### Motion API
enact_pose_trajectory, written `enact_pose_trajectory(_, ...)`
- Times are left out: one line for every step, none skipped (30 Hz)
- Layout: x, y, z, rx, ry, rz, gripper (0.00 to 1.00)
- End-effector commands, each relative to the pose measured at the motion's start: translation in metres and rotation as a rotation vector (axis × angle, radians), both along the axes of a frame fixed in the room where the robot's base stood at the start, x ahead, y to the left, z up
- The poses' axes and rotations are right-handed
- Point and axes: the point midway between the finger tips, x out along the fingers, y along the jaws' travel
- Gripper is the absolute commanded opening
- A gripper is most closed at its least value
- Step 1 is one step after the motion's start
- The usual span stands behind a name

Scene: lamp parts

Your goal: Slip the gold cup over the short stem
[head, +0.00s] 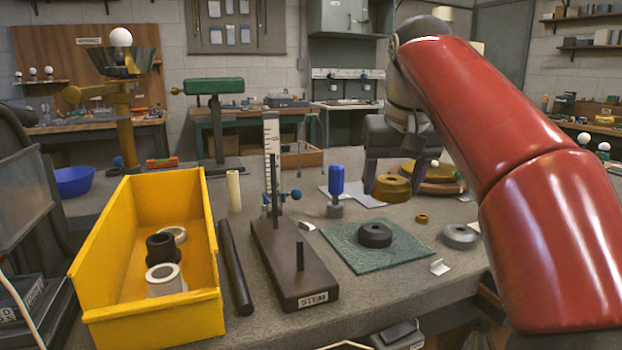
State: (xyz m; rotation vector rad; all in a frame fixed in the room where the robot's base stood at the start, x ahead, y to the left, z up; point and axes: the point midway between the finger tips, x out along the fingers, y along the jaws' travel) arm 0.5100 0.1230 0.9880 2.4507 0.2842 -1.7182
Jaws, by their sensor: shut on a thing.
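A dark brown base (290,272) labelled STEM stands on the bench. Its short stem (300,255) is a thin black peg near the front end, bare and upright. A taller black stem (274,185) rises from its back end. My gripper (391,178) is at the back right of the base, pointing down, well apart from the short stem. It is shut on the gold cup (392,190), a short round gold piece between its fingers. I cannot tell whether the cup touches the bench. My red arm hides some of the right side.
A yellow bin (100,262) with rings stands left of the base, with a black rod (235,268) between them. A scale (271,135) and a blue-handled tool (336,188) stand behind. A green mat (360,254) with a black ring (375,235) lies to the right.

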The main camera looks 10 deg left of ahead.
Motion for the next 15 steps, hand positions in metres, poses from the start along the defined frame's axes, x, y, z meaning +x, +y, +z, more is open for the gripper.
enact_pose_trajectory(-0.015, 0.030, 0.005, -0.001, 0.003, 0.065, 0.38)
enact_pose_trajectory(-0.022, 0.044, 0.006, -0.002, 0.006, 0.096, 0.38)
enact_pose_trajectory(-0.033, 0.061, 0.008, -0.003, 0.009, 0.134, 0.38)
enact_pose_trajectory(-0.040, 0.073, 0.009, -0.004, 0.011, 0.161, 0.38)
enact_pose_trajectory(-0.048, 0.084, 0.010, -0.005, 0.013, 0.187, 0.38)
enact_pose_trajectory(-0.057, 0.096, 0.011, -0.006, 0.017, 0.216, 0.38)
enact_pose_trajectory(-0.063, 0.104, 0.012, -0.007, 0.018, 0.236, 0.38)
enact_pose_trajectory(-0.069, 0.111, 0.012, -0.007, 0.020, 0.253, 0.38)
enact_pose_trajectory(-0.076, 0.118, 0.013, -0.008, 0.022, 0.272, 0.38)
enact_pose_trajectory(-0.080, 0.122, 0.014, -0.009, 0.023, 0.284, 0.38)
enact_pose_trajectory(-0.083, 0.126, 0.014, -0.008, 0.024, 0.295, 0.38)
enact_pose_trajectory(-0.087, 0.130, 0.015, -0.009, 0.024, 0.304, 0.38)
enact_pose_trajectory(-0.089, 0.132, 0.015, -0.009, 0.025, 0.311, 0.38)
enact_pose_trajectory(-0.090, 0.134, 0.014, -0.010, 0.026, 0.315, 0.38)
enact_pose_trajectory(-0.091, 0.135, 0.013, -0.010, 0.026, 0.318, 0.38)
